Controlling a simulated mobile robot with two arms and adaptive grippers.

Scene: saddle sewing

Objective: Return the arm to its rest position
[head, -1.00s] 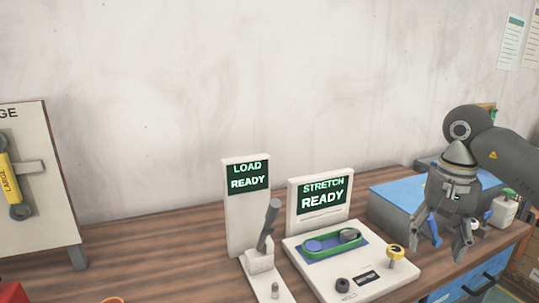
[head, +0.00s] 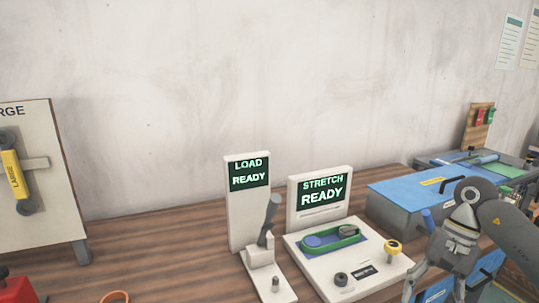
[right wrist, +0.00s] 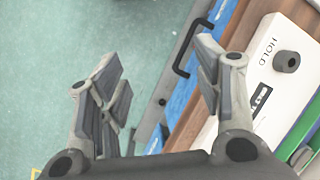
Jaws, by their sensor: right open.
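My right gripper (head: 432,289) is at the lower right of the head view, in front of the bench's front edge and right of the stretch station (head: 352,258). In the right wrist view its two fingers (right wrist: 165,95) are spread apart with nothing between them. Below them are the green floor and the blue drawer front with a black handle (right wrist: 190,48). My left gripper is not in view.
The load station (head: 250,210) with its grey lever stands left of the stretch station. A blue box (head: 415,195) sits behind my right arm. A panel with a yellow tool (head: 14,175) stands at the left.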

